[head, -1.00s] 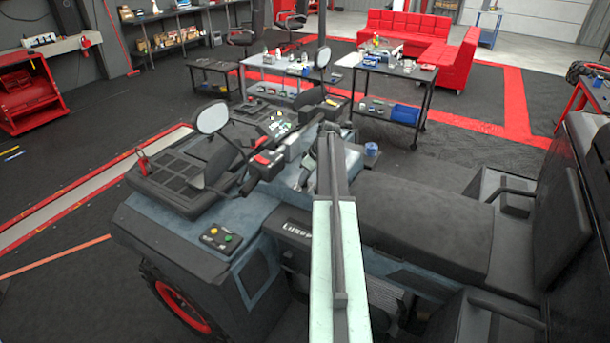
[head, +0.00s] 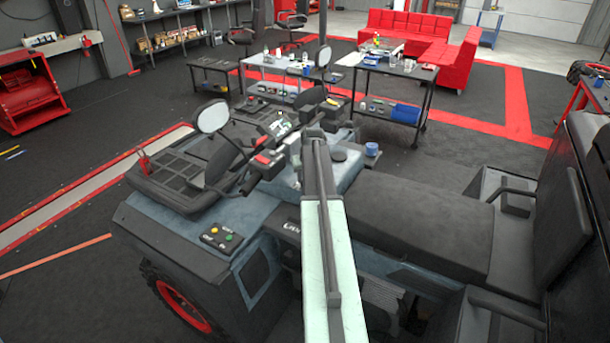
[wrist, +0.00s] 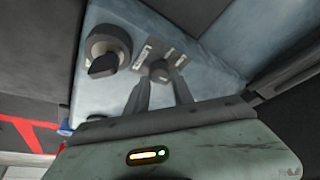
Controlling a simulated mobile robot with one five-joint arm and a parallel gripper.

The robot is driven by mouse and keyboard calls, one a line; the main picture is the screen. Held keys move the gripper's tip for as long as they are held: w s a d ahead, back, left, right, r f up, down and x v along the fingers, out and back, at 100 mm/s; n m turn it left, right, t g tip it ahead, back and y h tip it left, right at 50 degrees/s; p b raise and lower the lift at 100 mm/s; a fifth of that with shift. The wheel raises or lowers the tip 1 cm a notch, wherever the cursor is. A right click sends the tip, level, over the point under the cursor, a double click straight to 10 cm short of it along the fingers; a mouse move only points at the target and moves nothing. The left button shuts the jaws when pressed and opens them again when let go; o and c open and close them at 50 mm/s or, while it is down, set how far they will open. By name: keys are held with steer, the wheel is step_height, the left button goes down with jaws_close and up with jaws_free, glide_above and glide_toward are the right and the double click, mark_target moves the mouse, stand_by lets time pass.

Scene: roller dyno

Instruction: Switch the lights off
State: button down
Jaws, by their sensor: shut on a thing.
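In the wrist view, a small dark switch knob (wrist: 158,71) sits on a blue-grey panel (wrist: 215,55), with small labels on its plate. My gripper (wrist: 163,75) has its two dark fingers on either side of this knob, shut on it. A larger round knob with a dark grip (wrist: 105,52) is to the left, apart from the fingers. In the head view, my pale arm reaches over the vehicle, and the fingers and the small knob are hidden behind it.
The quad-like vehicle has a handlebar mirror (head: 211,117), a long black seat (head: 425,205) and a box with coloured buttons (head: 221,238) around my arm. Tables (head: 395,80) stand behind it. Dark floor is open at the left.

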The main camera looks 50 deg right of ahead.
stand_by(0.4)
steer(key=c, duration=1.1)
jaws_free()
steer(key=p+v, duration=0.8)
steer(key=shift+r, duration=0.45)
